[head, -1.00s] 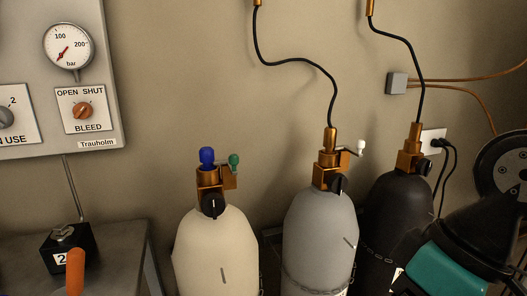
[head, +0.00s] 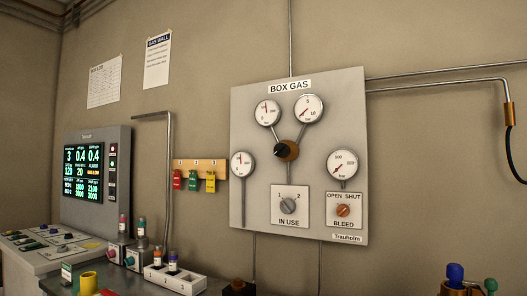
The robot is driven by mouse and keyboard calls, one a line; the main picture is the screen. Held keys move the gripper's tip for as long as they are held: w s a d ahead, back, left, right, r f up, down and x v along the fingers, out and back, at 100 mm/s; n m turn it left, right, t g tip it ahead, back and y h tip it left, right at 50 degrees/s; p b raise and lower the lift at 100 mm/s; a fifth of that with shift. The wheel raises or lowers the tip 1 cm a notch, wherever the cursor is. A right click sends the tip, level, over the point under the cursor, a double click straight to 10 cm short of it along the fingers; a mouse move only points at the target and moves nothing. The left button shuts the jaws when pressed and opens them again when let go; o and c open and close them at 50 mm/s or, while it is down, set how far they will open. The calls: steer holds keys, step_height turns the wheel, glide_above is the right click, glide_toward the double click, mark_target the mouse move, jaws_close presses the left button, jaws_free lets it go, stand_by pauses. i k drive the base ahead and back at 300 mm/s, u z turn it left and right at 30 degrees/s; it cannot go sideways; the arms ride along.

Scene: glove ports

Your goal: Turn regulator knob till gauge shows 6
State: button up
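The grey BOX GAS panel (head: 255,88) hangs on the wall in the head view. The regulator knob (head: 281,150) is black, on a brass-coloured body in the upper middle of the panel. Pipes lead from it to two round gauges, an upper left gauge (head: 267,111) and an upper right gauge (head: 309,109). The upper right gauge appears marked up to 10, and its red needle points to the lower left. Its exact reading is too small to tell. My gripper is not in view, and nothing touches the knob.
The panel also has a left gauge (head: 242,164), a right gauge (head: 342,163), an IN USE selector (head: 288,206) and an orange BLEED knob (head: 343,211). Coloured tags (head: 193,180) hang to its left, beside a lit monitor (head: 83,172). A bench with small bottles stands below left.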

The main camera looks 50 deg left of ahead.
mark_target(282, 150)
steer(key=u, duration=0.35)
steer(key=i, duration=0.35)
steer(key=u, duration=1.2)
steer(key=k, duration=0.6)
steer(key=u, duration=0.5)
steer(key=i, duration=1.4)
steer(key=z, duration=0.3)
